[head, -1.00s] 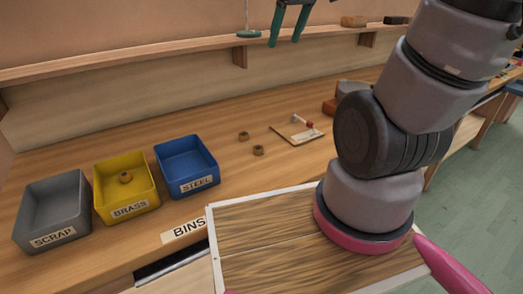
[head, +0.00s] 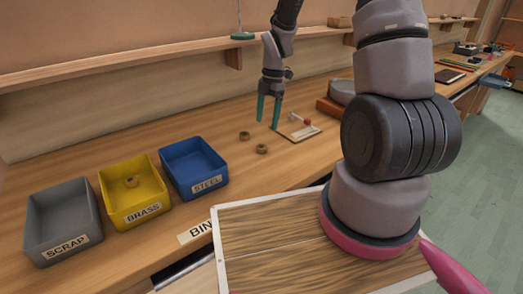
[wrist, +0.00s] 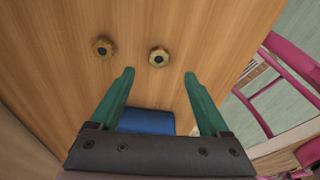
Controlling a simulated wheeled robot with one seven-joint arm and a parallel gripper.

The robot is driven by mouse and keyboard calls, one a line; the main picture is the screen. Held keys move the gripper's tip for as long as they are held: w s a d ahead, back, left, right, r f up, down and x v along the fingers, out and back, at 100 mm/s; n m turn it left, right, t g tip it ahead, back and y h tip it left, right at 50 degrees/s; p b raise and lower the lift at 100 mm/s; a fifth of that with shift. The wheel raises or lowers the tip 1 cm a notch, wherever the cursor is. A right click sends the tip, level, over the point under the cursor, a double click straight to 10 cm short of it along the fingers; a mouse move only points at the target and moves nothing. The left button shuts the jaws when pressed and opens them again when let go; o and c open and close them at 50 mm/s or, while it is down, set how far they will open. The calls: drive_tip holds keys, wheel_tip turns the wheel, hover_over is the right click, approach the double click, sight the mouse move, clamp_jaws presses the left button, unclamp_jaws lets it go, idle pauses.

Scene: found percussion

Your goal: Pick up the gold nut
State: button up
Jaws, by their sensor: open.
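Two small nuts lie on the wooden bench, the nearer one (head: 261,149) and the farther one (head: 244,135). In the wrist view, one nut (wrist: 158,56) looks brighter gold and lies just beyond the gap between the fingertips; the other nut (wrist: 104,46) is browner and off to the left. My gripper (head: 268,122) points down with its green fingers spread, empty, above the bench beside the nuts. It touches neither nut. Another nut (head: 129,182) sits in the yellow BRASS bin (head: 143,212).
A blue STEEL bin (head: 207,186) and a grey SCRAP bin (head: 66,247) flank the yellow bin. A small board (head: 297,134) with a red-tipped piece lies right of the nuts. A shelf (head: 150,72) runs along the back wall.

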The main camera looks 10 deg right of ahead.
hover_over(261, 147)
drive_tip(key=d, duration=0.2)
drive_tip(key=f, duration=0.2)
drive_tip(key=w+f, duration=0.1)
drive_tip(key=f, duration=0.1)
drive_tip(key=shift+a+f, duration=0.15)
drive_tip(key=f, duration=0.1)
drive_tip(key=a+f, duration=0.1)
drive_tip(key=f, duration=0.2)
drive_tip(key=shift+s+a, duration=0.2)
drive_tip(key=shift+s, duration=0.1)
drive_tip(key=shift+f, duration=0.5)
clamp_jaws()
